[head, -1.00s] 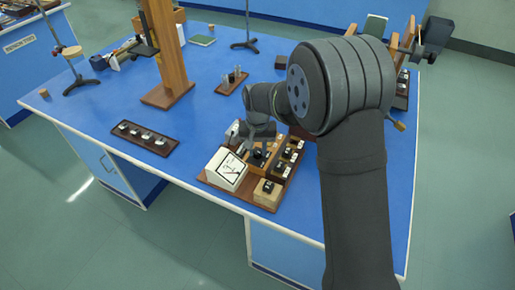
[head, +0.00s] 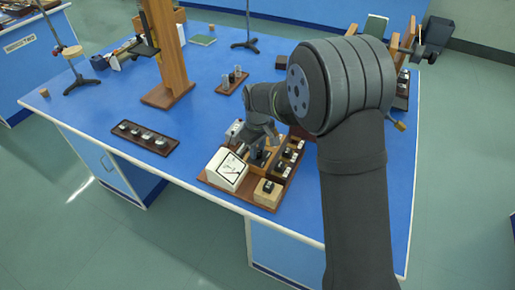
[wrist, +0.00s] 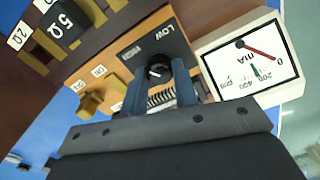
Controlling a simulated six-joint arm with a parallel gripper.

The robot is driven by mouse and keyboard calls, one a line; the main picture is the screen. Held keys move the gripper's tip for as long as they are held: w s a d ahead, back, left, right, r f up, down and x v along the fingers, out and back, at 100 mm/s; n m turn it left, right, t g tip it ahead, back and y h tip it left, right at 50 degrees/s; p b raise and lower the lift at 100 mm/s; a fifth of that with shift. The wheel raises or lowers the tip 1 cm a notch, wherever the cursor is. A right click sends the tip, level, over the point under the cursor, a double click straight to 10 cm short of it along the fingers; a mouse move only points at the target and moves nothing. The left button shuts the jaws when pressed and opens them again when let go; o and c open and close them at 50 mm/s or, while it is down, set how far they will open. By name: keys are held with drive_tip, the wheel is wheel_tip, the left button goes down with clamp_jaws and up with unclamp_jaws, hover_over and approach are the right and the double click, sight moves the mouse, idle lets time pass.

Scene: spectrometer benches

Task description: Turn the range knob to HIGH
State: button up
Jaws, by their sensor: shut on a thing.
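The black range knob (wrist: 158,73) sits on a dark plate (wrist: 150,45) marked LOW and HIGH in the wrist view. A short white mark shows on its face; I cannot tell surely which word it points at. My gripper (wrist: 157,79) is shut on the knob, one blue-grey finger on each side. In the head view my gripper (head: 259,152) reaches down over the wooden box beside the meter and mostly hides the knob. The white mA meter (wrist: 246,55) stands beside the plate, its red needle near 0. The meter also shows in the head view (head: 228,169).
Brass terminals (wrist: 92,103) and a resistor block marked 5 Ω (wrist: 66,22) lie close beside the knob. A dark tray (head: 143,137) with several small pieces lies left. Blue bench top (head: 190,125) is clear between.

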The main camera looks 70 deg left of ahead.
drive_tip(key=shift+n, duration=0.5)
drive_tip(key=o, duration=1)
drive_tip(key=shift+r, duration=0.1)
wheel_tip(320, 180, up, 17)
drive_tip(key=shift+r, duration=0.15)
idle(0.4)
wheel_tip(320, 180, down, 18)
drive_tip(key=shift+r, duration=0.25)
idle(0.5)
